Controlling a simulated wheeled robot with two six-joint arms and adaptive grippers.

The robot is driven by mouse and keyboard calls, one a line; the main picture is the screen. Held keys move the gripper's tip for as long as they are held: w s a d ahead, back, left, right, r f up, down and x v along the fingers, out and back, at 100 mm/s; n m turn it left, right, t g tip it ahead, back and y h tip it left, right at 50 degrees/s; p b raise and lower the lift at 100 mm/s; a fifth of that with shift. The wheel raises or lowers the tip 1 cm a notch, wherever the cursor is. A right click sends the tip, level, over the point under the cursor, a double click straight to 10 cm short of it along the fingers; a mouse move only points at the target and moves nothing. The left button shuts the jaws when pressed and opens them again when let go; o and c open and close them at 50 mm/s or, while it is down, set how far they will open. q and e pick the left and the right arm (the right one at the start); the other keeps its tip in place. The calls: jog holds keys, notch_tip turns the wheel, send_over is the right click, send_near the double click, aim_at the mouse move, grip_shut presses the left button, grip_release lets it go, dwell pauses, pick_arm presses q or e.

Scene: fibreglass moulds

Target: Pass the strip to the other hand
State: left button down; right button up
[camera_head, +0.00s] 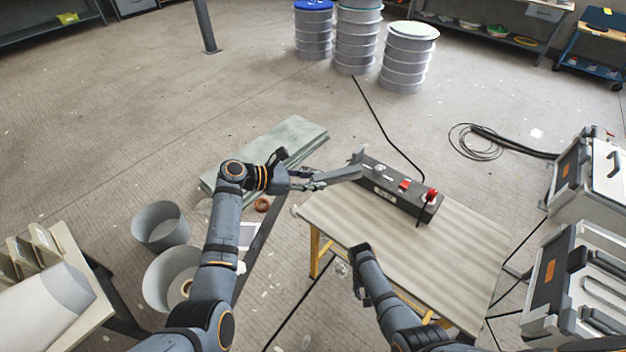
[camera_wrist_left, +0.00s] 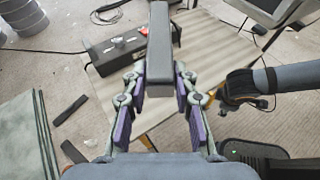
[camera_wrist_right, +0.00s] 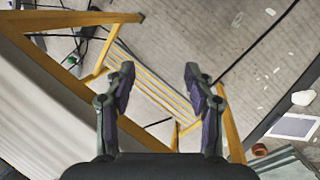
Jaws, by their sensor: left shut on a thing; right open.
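A grey strip (camera_head: 340,174) is held by my left gripper (camera_head: 316,181) above the far left corner of the table. In the left wrist view the strip (camera_wrist_left: 160,50) stands out lengthwise between the closed fingers (camera_wrist_left: 161,92) and points away from the wrist. My right gripper (camera_head: 345,269) hangs low beside the table's left edge, apart from the strip, and is mostly hidden by its arm in the head view. In the right wrist view its fingers (camera_wrist_right: 158,80) are spread with nothing between them.
A wooden table (camera_head: 410,250) with yellow legs stands in front. A black box with red switches (camera_head: 400,187) lies along its far edge, with a cable. Two grey buckets (camera_head: 160,227) stand on the floor at left. Grey cases (camera_head: 575,285) stand at right.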

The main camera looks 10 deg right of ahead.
jog(key=s+d+f+n+t, duration=0.1)
jog(key=s+f, duration=0.4)
jog(key=s, duration=0.4)
jog(key=s+d+f+n+t+y, duration=0.1)
jog(key=s+f, duration=0.3)
jog(key=s, duration=0.5)
jog(key=s+d+f+t, duration=0.1)
jog(key=s+d+f, duration=0.2)
jog(key=s, duration=0.6)
notch_tip(320, 180, down, 3)
jog(key=shift+d+r+n+t+y, duration=0.2)
jog(key=shift+n+t+y, duration=0.1)
jog(key=shift+n, duration=0.1)
